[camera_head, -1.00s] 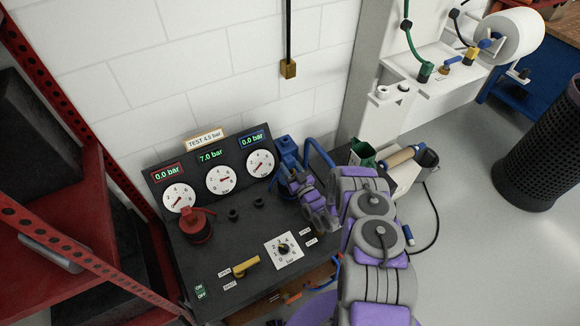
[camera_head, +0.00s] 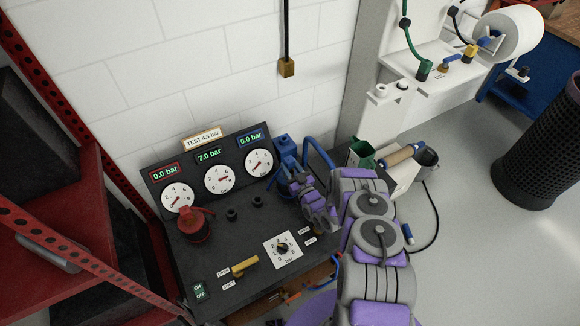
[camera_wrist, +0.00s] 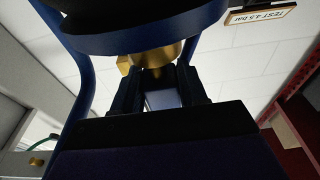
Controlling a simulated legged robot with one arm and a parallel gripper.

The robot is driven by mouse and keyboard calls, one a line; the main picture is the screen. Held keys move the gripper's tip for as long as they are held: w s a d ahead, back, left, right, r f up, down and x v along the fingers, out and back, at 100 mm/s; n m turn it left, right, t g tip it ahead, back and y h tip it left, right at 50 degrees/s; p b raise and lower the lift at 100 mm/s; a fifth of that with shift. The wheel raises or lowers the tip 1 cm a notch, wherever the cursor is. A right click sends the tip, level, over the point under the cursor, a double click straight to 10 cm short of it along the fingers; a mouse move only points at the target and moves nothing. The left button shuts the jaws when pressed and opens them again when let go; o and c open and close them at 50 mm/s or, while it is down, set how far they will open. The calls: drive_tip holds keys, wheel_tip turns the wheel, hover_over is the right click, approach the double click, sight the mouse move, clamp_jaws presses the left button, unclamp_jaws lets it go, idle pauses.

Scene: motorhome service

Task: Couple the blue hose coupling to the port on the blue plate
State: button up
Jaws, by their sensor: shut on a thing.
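The blue hose coupling (camera_head: 287,148) is at the right end of the black test panel, with its blue hose (camera_head: 320,150) arching to the right. My gripper (camera_head: 295,181) is beside and below it. In the wrist view the coupling (camera_wrist: 145,40) is a wide dark-blue body with a brass part (camera_wrist: 155,56). My gripper's two dark fingers (camera_wrist: 160,85) are shut on the coupling, around its lower part. The blue-framed 0.0 bar display (camera_head: 250,138) is to the left.
A red rack (camera_head: 60,205) stands left.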

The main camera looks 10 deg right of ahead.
drive_tip(key=shift+f, duration=0.55)
drive_tip(key=shift+f+b, duration=0.35)
drive_tip(key=shift+r, duration=0.15)
drive_tip(key=shift+r+p, duration=0.6)
drive_tip(key=shift+r, duration=0.45)
drive_tip(key=shift+a+r, duration=0.1)
idle(0.5)
drive_tip(key=shift+f, duration=0.85)
drive_tip(key=shift+f+b, duration=0.3)
drive_tip(key=shift+f, duration=0.05)
